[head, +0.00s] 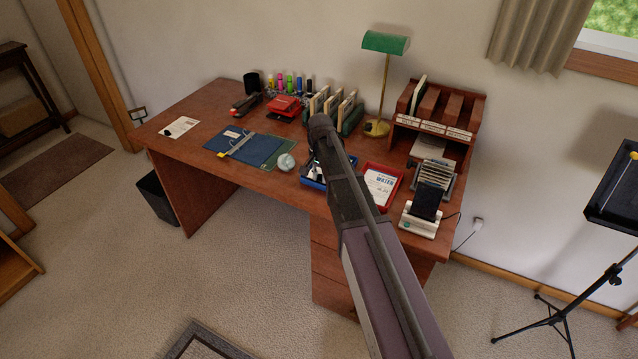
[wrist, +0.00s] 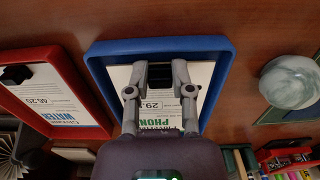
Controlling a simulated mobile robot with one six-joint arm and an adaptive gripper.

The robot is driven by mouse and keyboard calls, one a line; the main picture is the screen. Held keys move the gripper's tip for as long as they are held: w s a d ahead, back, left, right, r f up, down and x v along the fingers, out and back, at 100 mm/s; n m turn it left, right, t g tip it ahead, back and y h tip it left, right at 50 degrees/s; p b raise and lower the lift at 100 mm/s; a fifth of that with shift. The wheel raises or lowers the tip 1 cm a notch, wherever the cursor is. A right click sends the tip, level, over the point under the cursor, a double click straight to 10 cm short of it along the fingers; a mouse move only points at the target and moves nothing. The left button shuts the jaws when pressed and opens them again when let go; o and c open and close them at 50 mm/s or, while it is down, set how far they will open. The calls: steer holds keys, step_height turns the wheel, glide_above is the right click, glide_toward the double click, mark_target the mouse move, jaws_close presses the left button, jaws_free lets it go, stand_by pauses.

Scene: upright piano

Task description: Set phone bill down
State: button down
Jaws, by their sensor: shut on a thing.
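The phone bill (wrist: 203,76) is a white sheet with green print and a black clip. It shows in the wrist view, framed by the rim of the blue tray (wrist: 226,56). My gripper (wrist: 160,74) is shut on the black clip of the bill. I cannot tell whether the sheet rests on the tray floor or hangs just above it. In the head view the blue tray (head: 313,184) is partly covered by my arm, and the bill and gripper are mostly hidden.
A red tray (head: 398,176) with a water bill (head: 380,187) stands right of the blue tray. A round paperweight (head: 286,162) and a blue folder (head: 260,152) lie left. A phone stand (head: 418,222) and letter rack are right.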

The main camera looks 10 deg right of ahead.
steer(key=shift+f, duration=0.5)
steer(key=shift+f+b, duration=0.15)
steer(key=shift+b, duration=0.25)
steer(key=c, duration=0.5)
jaws_free()
steer(key=shift+r, duration=0.2)
step_height(320, 180, up, 12)
steer(key=p, duration=1.2)
steer(key=s+d+n, duration=0.2)
steer(key=s+n, duration=0.1)
steer(key=s, duration=0.8)
steer(key=s+d+n, duration=0.2)
steer(key=s+n, duration=0.2)
steer(key=s, duration=0.8)
steer(key=shift+s, duration=0.15)
